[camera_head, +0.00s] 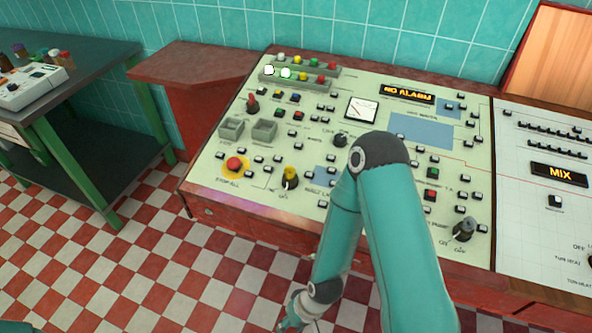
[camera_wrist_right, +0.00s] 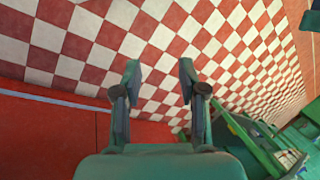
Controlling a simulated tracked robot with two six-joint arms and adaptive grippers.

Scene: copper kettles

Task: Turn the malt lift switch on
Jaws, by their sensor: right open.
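The control panel (camera_head: 300,140) is pale with many small switches, lamps and knobs. Its labels are too small to read, so I cannot tell which one is the malt lift switch. A black and yellow rotary switch (camera_head: 290,177) sits near the front edge, and a dark knob (camera_head: 463,230) sits near the front right. Another dark knob (camera_head: 340,139) is mid-panel. My right gripper (camera_head: 296,312) hangs in front of the console, below the panel's front edge. In the right wrist view the gripper (camera_wrist_right: 160,78) is open and empty over the floor. My left gripper is not seen.
A red emergency stop button (camera_head: 234,164) on a yellow disc is at the panel's front left. A white panel (camera_head: 530,210) with a MIX display adjoins on the right. A green-legged table (camera_head: 75,90) stands at left. The checkered floor (camera_head: 130,240) is clear in front. My right arm covers part of the panel.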

